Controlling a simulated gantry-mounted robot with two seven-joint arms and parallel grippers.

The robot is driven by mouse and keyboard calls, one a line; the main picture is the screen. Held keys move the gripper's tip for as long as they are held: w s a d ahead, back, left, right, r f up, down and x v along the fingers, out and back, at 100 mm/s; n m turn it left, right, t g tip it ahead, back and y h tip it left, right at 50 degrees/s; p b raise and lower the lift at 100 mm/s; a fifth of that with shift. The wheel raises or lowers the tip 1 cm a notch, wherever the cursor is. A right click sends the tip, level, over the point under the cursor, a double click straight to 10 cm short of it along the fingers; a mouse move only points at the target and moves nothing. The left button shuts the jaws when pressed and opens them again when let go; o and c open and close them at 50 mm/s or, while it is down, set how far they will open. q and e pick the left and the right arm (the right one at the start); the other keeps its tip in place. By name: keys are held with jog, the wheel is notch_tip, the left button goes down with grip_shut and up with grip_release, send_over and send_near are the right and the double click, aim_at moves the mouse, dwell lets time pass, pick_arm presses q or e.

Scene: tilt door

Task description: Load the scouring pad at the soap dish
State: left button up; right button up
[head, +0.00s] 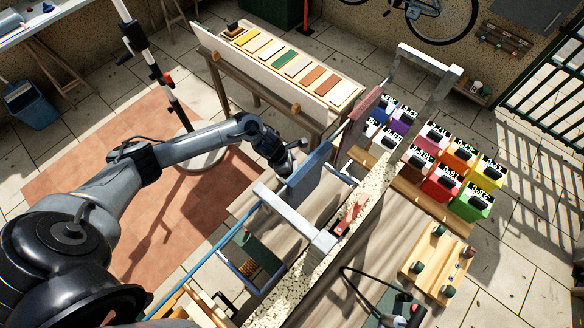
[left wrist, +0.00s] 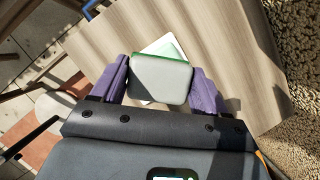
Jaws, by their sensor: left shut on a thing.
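In the left wrist view my left gripper (left wrist: 161,84) has its purple fingers shut on the two sides of the scouring pad (left wrist: 160,77). The pad is a pale grey block with a green layer along its far edge. Behind it, partly hidden, is a white piece with a pale green patch (left wrist: 167,43); it may be the soap dish, but I cannot tell, nor whether the pad touches it. In the head view my left gripper (head: 288,160) is beside the blue tilted panel, and the pad is not discernible. My right gripper is not in view.
A blue panel (head: 307,178) stands close to my left gripper. A pale frame (head: 290,212) and speckled wall (head: 374,190) lie to its right. A sample-board bench (head: 285,70) stands behind. Colored boxes (head: 440,182) are at right. Wood-grain surface (left wrist: 245,75) around the pad looks clear.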

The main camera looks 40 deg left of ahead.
pick_arm(q)
jog(key=shift+f, duration=0.1)
dwell(0.4)
jog(key=shift+f+b, duration=0.4)
jog(key=shift+b, duration=0.2)
dwell(0.9)
jog(key=shift+a+f+b, duration=0.1)
jog(key=shift+f+b, duration=0.05)
jog(key=shift+b, duration=0.2)
dwell(1.0)
jog(key=shift+r+p, duration=0.4)
jog(key=shift+r, duration=0.2)
jog(key=shift+r+p, duration=1.65)
jog(key=shift+r, duration=1.35)
